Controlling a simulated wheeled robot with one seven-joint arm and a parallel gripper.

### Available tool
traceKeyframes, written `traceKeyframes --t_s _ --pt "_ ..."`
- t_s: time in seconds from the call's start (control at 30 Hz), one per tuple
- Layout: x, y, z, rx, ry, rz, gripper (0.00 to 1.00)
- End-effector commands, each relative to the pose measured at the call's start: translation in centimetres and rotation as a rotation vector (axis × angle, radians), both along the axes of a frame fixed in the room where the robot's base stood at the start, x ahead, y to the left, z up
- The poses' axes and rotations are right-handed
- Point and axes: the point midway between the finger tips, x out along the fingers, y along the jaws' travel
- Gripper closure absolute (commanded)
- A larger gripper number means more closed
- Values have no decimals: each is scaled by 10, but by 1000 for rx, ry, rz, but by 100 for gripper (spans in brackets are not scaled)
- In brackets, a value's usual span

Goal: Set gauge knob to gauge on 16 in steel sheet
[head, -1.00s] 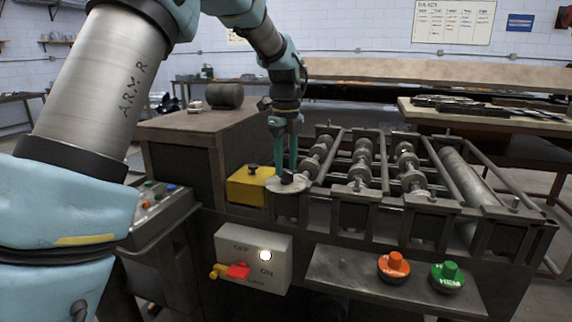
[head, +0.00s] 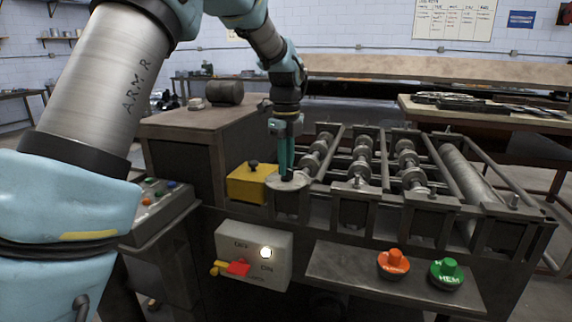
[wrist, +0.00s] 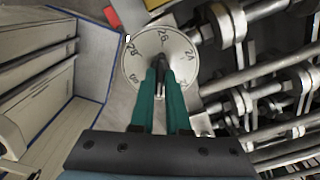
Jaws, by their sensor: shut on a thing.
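The gauge knob is a round pale dial (wrist: 145,72) with numbers around its rim. In the wrist view, 28 is at left, 26 at the top and what looks like 24 at right; other marks are too small or hidden. A small white mark lies just off the rim at upper left, nearest 28. My gripper (wrist: 160,82) has teal fingers shut on the dial's dark central grip, which they largely hide. In the head view, my gripper (head: 287,176) points down onto the dial (head: 289,185) at the machine's left front corner.
A yellow box (head: 250,184) with a dark knob stands just left of the dial. Rollers and shafts (head: 362,165) lie to the right. Below are a grey switch box (head: 254,255) with a red lever, an orange button (head: 394,264) and a green button (head: 447,273).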

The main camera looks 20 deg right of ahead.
Motion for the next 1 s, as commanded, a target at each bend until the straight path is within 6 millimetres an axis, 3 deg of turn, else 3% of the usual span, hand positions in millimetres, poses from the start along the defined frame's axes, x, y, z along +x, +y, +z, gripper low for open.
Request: traceKeyframes --t_s 0.57,1.0 --pt "0 1 1 2 1 59 100" --pt "1 0 2 0 -1 404 100"
